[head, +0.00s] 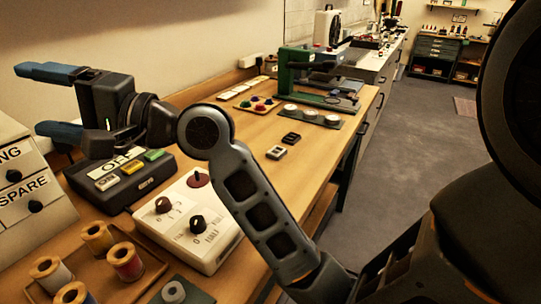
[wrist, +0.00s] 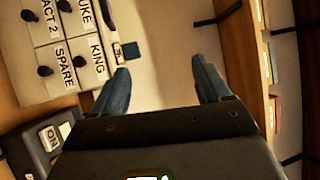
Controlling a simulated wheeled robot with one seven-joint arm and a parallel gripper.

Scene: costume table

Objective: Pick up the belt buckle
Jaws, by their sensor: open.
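Two small buckle-like pieces lie on the wooden table in the head view, right of my arm: a pale grey one (head: 276,152) and a black one (head: 291,138) just behind it. I cannot tell for sure which is the belt buckle. My gripper (head: 29,99) is raised at the left of the head view, fingers pointing left, far from both pieces. In the wrist view my gripper (wrist: 160,65) is open with nothing between its blue fingers. Neither piece can be made out in the wrist view.
A labelled drawer unit (head: 20,180), a switch box with coloured buttons (head: 122,180), a white knob panel (head: 188,222) and a tray of thread spools (head: 143,283) crowd the near left. A green machine (head: 300,66) stands behind the pieces. Bare tabletop (head: 330,155) lies right of them.

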